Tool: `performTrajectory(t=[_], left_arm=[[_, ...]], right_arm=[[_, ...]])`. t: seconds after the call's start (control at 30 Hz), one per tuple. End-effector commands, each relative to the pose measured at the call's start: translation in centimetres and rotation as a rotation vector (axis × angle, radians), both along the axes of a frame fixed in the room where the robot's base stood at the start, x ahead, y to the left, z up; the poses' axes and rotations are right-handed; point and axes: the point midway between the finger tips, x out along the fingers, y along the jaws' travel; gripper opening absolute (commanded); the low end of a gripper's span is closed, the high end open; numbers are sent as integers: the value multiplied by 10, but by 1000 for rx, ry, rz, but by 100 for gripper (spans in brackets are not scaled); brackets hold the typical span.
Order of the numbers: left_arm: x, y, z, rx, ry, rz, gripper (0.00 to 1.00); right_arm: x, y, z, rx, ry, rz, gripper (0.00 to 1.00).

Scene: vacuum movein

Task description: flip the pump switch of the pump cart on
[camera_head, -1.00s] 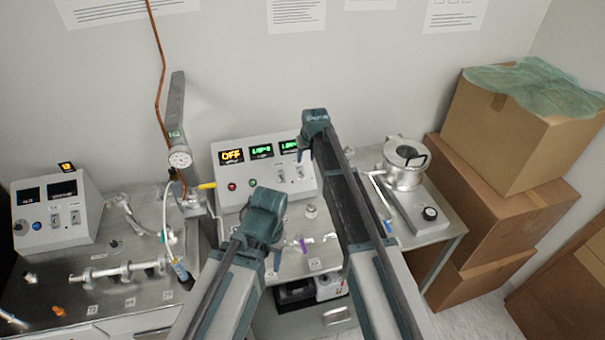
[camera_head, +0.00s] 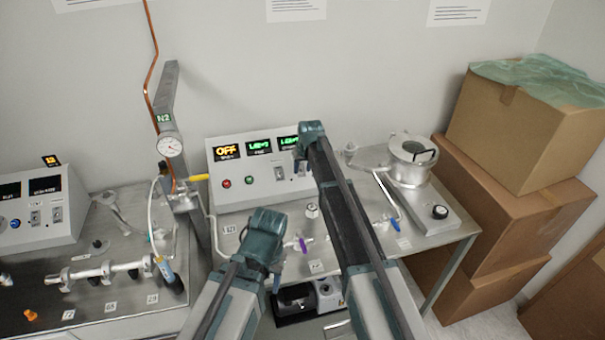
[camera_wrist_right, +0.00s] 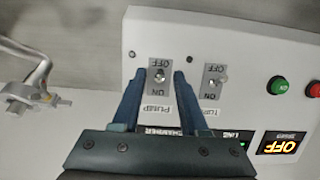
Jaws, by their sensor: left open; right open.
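The pump cart's white control box (camera_head: 237,182) stands against the back wall, with a lit OFF display and two green displays. In the right wrist view, which is upside down, the pump switch (camera_wrist_right: 160,76) has a grey plate marked OFF and ON above the word PUMP. I cannot tell which way its lever leans. My right gripper (camera_wrist_right: 159,82) is open, its fingers on either side of this switch with nothing held. In the head view my right gripper (camera_head: 307,152) covers the box's right part. My left gripper (camera_head: 272,268) is open and empty, low in front of the box.
A second switch (camera_wrist_right: 214,80) sits beside the pump switch, with red (camera_wrist_right: 313,90) and green (camera_wrist_right: 278,85) buttons farther along. A metal chamber (camera_head: 410,160) stands right of the box. Cardboard boxes (camera_head: 515,135) are stacked at the right. A gauge post (camera_head: 166,115) rises at the left.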

Motion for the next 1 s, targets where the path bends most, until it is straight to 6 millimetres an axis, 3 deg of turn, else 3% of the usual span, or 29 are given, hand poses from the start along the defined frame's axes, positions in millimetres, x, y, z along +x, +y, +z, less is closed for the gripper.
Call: performTrajectory(t=[0.2, 0.47, 0.8, 1.0], left_arm=[[0, 0, 0, 0, 0, 0, 50], [0, 0, 0, 0, 0, 0, 50], [0, 0, 3, 0, 0, 0, 50], [0, 0, 21, 0, 0, 0, 50]], right_arm=[[0, 0, 0, 0, 0, 0, 43], [0, 0, 0, 0, 0, 0, 0], [2, 0, 2, -3, 15, 0, 0], [15, 3, 9, -36, 185, 0, 0]])
